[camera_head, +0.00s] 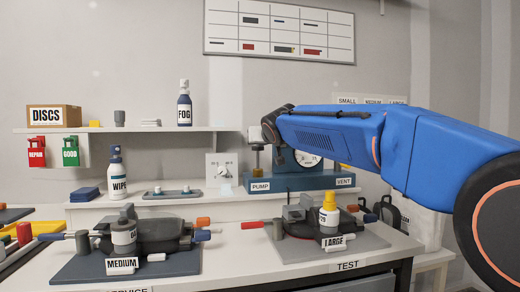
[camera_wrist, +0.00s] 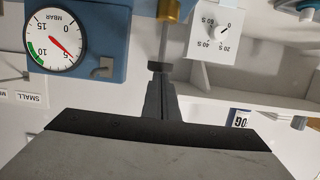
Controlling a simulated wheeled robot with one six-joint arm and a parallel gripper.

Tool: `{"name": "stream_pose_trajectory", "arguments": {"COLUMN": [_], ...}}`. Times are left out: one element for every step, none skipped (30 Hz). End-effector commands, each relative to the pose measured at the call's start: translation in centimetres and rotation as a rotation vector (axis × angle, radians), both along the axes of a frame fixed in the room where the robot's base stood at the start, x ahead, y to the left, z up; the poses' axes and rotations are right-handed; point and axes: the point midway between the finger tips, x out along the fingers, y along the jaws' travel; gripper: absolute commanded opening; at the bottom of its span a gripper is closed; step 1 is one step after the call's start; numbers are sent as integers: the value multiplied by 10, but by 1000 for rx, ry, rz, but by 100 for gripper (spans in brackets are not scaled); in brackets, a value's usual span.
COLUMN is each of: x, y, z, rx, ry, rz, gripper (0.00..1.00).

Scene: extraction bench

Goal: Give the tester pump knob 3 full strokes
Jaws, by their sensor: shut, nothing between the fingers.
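The tester (camera_head: 290,180) is a blue unit at the back of the bench with a PUMP label. Its dark pump knob (camera_head: 257,147) stands on a raised grey rod above a brass collar. In the wrist view, which is upside down, the knob (camera_wrist: 158,66) and the brass collar (camera_wrist: 172,10) show, with the rod between them. My gripper (camera_wrist: 160,78) is shut and empty, its fingertips at the top of the knob; I cannot tell if they touch. The MBAR gauge (camera_wrist: 57,42) has its red needle near 5.
A timer (camera_wrist: 212,32) stands beside the tester. Fixtures labelled MEDIUM (camera_head: 122,265) and LARGE (camera_head: 333,243) stand on the front bench. A WIPE bottle (camera_head: 117,178) stands left. A shelf (camera_head: 140,129) holds a FOG bottle (camera_head: 184,108) and a DISCS box (camera_head: 54,116).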

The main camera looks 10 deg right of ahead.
Motion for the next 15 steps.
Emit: {"name": "stream_pose_trajectory", "arguments": {"x": [-9, -14, -21, -26, -30, -36, -41, -45, -49, -52, -55, -59, -61, -62, -64], "y": [0, 0, 0, 0, 0, 0, 0, 0, 0, 0, 0, 0, 0, 0, 1], "z": [3, 4, 6, 8, 9, 10, 11, 12, 13, 14, 15, 16, 16, 17, 17], "rx": [0, 0, 0, 0, 0, 0, 0, 0, 0, 0, 0, 0, 0, 0, 0], "ry": [-1, -1, -3, -3, -3, -3, -3, -2, -2, -2, -3, -3, -3, -3, -3], "rz": [1, 1, 1, 1, 1, 1, 1, 1, 1, 1, 1, 1, 1, 1, 1], "gripper": [0, 0, 0, 0, 0, 0, 0, 0, 0, 0, 0, 0, 0, 0, 0]}}
